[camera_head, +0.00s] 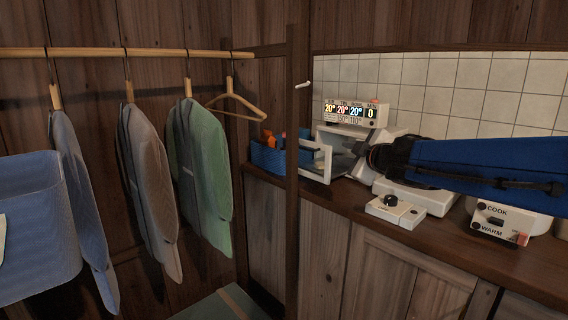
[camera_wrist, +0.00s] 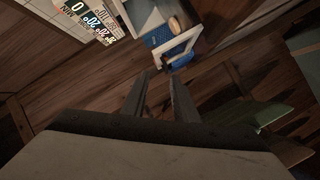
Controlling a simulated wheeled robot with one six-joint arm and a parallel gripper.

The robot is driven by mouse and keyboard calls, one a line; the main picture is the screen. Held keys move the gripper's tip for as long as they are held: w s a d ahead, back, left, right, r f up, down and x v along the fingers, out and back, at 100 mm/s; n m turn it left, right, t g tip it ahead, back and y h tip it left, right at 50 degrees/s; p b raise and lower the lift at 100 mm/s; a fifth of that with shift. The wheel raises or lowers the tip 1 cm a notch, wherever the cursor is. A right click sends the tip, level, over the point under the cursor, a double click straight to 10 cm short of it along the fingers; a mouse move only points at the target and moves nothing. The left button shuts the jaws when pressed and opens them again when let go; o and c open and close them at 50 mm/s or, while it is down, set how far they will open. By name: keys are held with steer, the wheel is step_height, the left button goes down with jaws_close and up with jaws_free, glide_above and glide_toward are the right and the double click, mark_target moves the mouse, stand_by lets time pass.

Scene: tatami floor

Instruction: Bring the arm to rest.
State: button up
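My arm (camera_head: 480,162) has a blue sleeve and reaches in from the right above the counter in the head view. Its dark wrist end is at the middle right, in front of a white appliance. My gripper (camera_wrist: 160,76) shows in the wrist view as two dark fingers with a gap between them. It is open and nothing is between the fingers. In the head view the fingers cannot be made out clearly.
A white appliance's open door frame (camera_head: 322,161) stands on the wooden counter (camera_head: 344,205), near a blue basket (camera_head: 268,160), a display (camera_head: 352,112), a small switch box (camera_head: 395,211) and a cooker (camera_head: 500,222). Jackets (camera_head: 205,180) hang from a rail (camera_head: 110,52); a blue bin (camera_head: 40,230) is left.

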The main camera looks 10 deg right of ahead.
steer(key=s+d+f+m+g+h, duration=0.25)
steer(key=s+d+f+m, duration=0.2)
steer(key=s, duration=0.35)
steer(key=s+d+f+m+g+h, duration=0.2)
steer(key=s+d+f+m+h, duration=0.1)
steer(key=s+d+f+m, duration=0.25)
steer(key=s+a+f+m+g+y, duration=0.1)
steer(key=s+a+f+g, duration=0.2)
steer(key=s+f, duration=0.4)
steer(key=s+a+f+m+g+y, duration=0.1)
steer(key=s+a+f+g+y, duration=0.1)
steer(key=s+f, duration=0.6)
steer(key=s+a+g, duration=0.1)
steer(key=s+a, duration=0.1)
steer(key=s, duration=0.4)
steer(key=shift+s+a+f+m, duration=0.25)
steer(key=shift+s+a+m, duration=0.05)
steer(key=shift+a+m, duration=0.1)
steer(key=shift+d, duration=0.1)
